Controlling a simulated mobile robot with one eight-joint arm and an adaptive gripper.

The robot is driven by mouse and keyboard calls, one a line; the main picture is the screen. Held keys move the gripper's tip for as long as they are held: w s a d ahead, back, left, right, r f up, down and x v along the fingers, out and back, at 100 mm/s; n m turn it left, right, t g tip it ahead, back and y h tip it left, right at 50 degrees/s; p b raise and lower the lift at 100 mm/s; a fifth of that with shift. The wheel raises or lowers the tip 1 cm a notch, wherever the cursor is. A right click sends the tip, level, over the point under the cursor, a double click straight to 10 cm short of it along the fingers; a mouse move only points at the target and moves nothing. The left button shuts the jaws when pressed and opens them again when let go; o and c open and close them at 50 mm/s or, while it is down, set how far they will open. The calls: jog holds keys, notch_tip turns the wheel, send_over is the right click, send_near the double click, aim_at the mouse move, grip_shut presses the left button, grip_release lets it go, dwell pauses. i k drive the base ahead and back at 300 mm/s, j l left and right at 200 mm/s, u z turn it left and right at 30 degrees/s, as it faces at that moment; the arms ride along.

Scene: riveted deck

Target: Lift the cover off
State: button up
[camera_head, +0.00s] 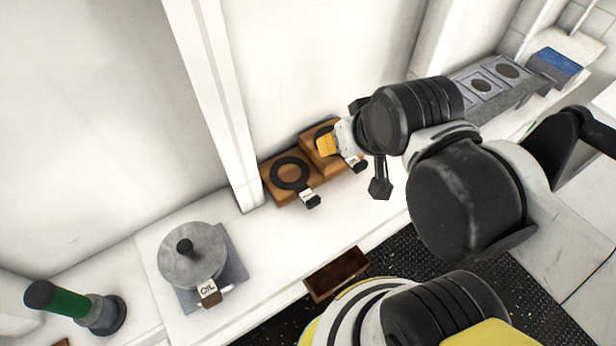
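A round grey metal cover (190,262) with a black knob (184,246) sits at the lower left in the head view. It lies over a grey square plate (233,270) on the white counter. A tag reading "OIL" (207,290) is at its front edge. My gripper (372,150) is well to the right of this cover and above it in the picture, by the wooden blocks. It is partly hidden behind my dark wrist, so its opening is unclear. No contact with the cover shows.
Two wooden blocks with black rings (291,173) stand by the wall; my arm partly hides the right one. A small open brown box (337,273) is at the counter's front. A grey panel with holes (483,86) stands at upper right.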

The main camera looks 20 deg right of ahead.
aim_at(194, 252)
jog(key=u, duration=1.6)
jog(key=k+l+u, duration=0.15)
jog(key=u, duration=0.5)
